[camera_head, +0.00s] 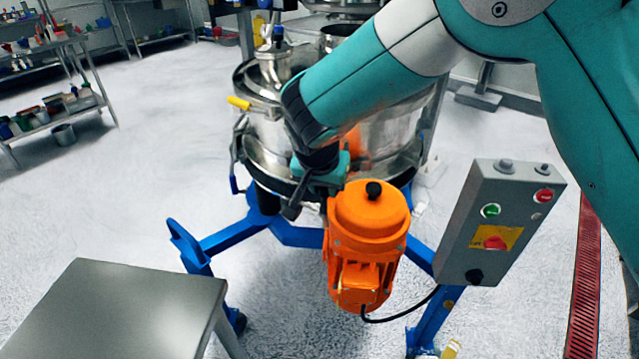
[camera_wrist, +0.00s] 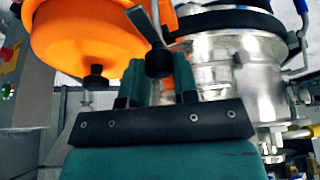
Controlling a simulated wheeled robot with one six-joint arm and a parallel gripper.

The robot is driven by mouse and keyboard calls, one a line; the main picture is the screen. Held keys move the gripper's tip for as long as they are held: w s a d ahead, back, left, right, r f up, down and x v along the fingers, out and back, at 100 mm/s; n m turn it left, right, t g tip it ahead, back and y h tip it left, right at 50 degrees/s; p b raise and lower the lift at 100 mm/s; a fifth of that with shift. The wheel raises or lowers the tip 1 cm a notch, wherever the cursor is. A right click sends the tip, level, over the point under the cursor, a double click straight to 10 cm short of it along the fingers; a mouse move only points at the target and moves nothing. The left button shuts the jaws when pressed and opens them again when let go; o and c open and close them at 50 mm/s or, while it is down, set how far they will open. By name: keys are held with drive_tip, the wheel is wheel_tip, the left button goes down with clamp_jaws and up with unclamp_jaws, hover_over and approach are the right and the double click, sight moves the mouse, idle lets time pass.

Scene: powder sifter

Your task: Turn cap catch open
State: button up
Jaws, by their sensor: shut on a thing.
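My gripper (camera_head: 322,178) is at the lower front of the steel powder sifter (camera_head: 262,135), just above and left of the orange motor (camera_head: 368,215). In the wrist view my gripper (camera_wrist: 156,84) is shut on a small catch with a black knob (camera_wrist: 158,62) and a thin metal strip (camera_wrist: 144,22). I take this to be the cap catch. The motor (camera_wrist: 85,35) is at the left there, and the sifter's steel body (camera_wrist: 225,60) at the right. The gripped part of the catch is mostly hidden between the fingers.
A grey control box (camera_head: 495,225) with buttons stands right of the motor. A metal table (camera_head: 120,310) is at front left. Blue legs (camera_head: 225,240) carry the sifter. A yellow handle (camera_head: 239,103) sticks out at its left. Shelves (camera_head: 60,110) stand far left; the floor between is clear.

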drive_tip(key=shift+s+f, duration=0.15)
drive_tip(key=o, duration=0.9)
drive_tip(key=b+v, duration=0.1)
drive_tip(key=v, duration=1.6)
drive_tip(key=shift+r+b, duration=0.3)
drive_tip(key=shift+a, duration=0.15)
